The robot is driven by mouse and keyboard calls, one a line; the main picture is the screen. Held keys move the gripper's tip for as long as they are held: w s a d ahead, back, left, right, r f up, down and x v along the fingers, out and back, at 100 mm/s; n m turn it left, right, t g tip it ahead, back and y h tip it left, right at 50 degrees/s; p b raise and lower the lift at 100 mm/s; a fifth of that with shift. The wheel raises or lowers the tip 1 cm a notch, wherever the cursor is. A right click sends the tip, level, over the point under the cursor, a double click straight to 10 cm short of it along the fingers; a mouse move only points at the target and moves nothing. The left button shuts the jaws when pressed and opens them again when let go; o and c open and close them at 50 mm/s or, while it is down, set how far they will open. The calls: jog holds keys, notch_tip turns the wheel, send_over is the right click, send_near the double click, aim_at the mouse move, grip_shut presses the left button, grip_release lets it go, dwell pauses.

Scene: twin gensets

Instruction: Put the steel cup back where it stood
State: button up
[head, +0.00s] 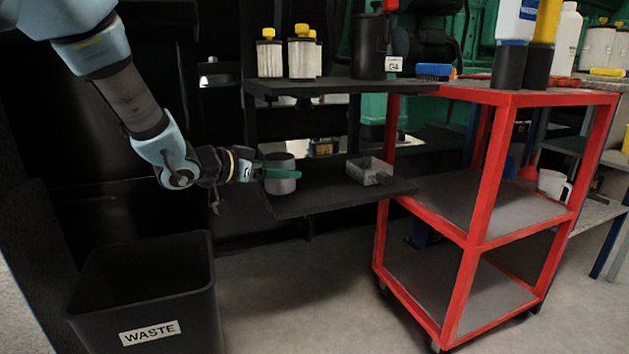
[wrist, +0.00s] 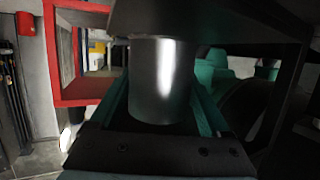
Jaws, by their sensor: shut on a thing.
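The steel cup (head: 281,185) is a plain grey cylinder at the left end of the lower dark shelf (head: 310,203). My gripper (head: 284,173) reaches in from the left, and its teal fingers are shut around the cup's side. In the wrist view the shiny cup (wrist: 163,85) stands between the two teal fingers (wrist: 165,105). The cup looks upright. I cannot tell whether its base touches the shelf.
A grey open tray (head: 370,171) sits on the same shelf to the right. The upper shelf (head: 340,86) holds yellow-capped bottles (head: 302,57) and a dark canister. A red cart (head: 470,240) stands right, a waste bin (head: 145,290) lower left. The shelf between cup and tray is clear.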

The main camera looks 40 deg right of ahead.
jog(key=d+b, duration=0.3)
jog(key=d, duration=0.8)
jog(key=shift+d, duration=0.25)
notch_tip(320, 180, down, 4)
jog(key=b, duration=0.2)
jog(key=shift+w+r+b, duration=0.1)
jog(key=shift+r+b, duration=0.05)
jog(key=shift+b, duration=0.25)
jog(key=shift+r, duration=0.1)
jog(key=o, duration=1.5)
jog(key=shift+c, duration=0.2)
